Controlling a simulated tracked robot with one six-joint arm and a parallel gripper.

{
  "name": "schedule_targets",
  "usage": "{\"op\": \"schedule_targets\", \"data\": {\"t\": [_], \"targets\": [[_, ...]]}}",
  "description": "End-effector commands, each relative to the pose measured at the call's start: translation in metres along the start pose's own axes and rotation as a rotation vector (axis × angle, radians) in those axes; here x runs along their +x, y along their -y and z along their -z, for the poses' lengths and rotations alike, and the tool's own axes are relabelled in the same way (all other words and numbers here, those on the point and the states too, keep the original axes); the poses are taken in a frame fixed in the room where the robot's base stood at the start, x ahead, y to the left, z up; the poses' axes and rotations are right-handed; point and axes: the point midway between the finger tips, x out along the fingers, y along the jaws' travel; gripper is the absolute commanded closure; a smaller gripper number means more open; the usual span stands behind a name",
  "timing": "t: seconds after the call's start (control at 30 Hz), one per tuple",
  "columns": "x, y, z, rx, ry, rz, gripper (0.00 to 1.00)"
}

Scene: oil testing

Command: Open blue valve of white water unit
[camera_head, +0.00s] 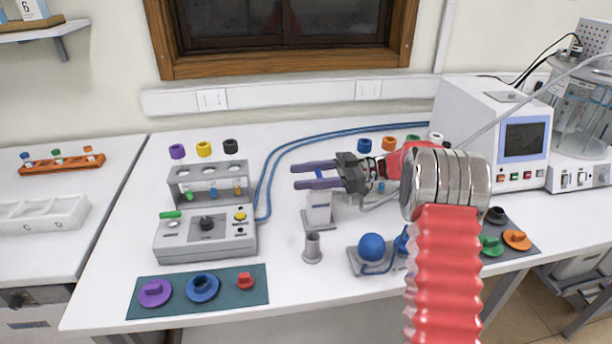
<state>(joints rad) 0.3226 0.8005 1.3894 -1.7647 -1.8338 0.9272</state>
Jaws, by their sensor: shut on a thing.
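The white water unit (319,209) is a small white upright block on a grey base, in the middle of the table. My gripper (297,177), with two purple fingers pointing left, is at the top of this unit. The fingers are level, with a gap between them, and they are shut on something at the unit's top. My red arm comes in from the lower right.
A grey control box (206,236) and a vial rack (208,183) stand left of the unit. A white machine with a screen (525,138) stands at the right.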

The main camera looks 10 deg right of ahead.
Motion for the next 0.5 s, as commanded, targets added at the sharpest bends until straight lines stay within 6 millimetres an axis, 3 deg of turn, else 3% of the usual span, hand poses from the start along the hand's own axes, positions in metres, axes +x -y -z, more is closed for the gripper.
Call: {"op": "schedule_targets", "data": {"t": [0.43,0.47,0.5], "targets": [[-0.0005,-0.0005,0.0015,-0.003,-0.001,0.01,0.74],[-0.0005,-0.0005,0.0015,-0.004,-0.001,0.01,0.51],[-0.0005,-0.0005,0.0015,-0.004,-0.001,0.01,0.48]]}}
